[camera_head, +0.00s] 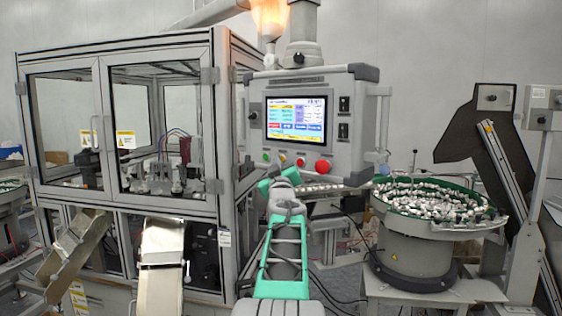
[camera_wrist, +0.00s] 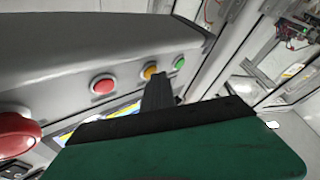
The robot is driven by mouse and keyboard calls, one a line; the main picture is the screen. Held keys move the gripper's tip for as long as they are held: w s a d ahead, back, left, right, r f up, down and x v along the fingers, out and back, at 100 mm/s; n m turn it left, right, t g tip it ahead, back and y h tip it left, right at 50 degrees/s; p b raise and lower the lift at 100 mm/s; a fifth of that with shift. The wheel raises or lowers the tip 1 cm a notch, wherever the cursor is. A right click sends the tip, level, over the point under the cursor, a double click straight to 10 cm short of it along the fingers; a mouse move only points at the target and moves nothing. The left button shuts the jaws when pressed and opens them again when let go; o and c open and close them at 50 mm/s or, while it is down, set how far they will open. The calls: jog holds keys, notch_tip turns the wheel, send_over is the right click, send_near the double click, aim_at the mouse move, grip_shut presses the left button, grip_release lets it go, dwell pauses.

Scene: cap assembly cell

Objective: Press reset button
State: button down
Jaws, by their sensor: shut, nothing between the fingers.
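The control panel (camera_head: 340,165) has a row of buttons under its screen: a green button (camera_head: 266,157), a yellow button partly covered by my gripper, a red button (camera_head: 300,162) and a large red mushroom button (camera_head: 322,166). No label reading reset is legible. In the wrist view the row shows the mushroom button (camera_wrist: 15,135), the red button (camera_wrist: 103,84), the yellow button (camera_wrist: 150,72) and the green button (camera_wrist: 180,63). My gripper (camera_wrist: 159,76) is shut and empty, its dark fingertips overlapping the yellow button's edge. I cannot tell whether they touch it.
The panel's screen (camera_head: 296,119) is lit. A framed glass machine cabinet (camera_head: 221,120) stands left of the panel. A bowl feeder (camera_head: 415,243) full of small white parts stands to the right. The panel's side handle (camera_head: 383,130) juts out at its right.

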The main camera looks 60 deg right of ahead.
jog(key=shift+a+b, duration=0.45)
jog(key=shift+b, duration=0.15)
jog(key=a+b, duration=0.5)
jog(key=a, duration=0.1)
jog(key=shift+w, duration=0.2)
dwell(0.4)
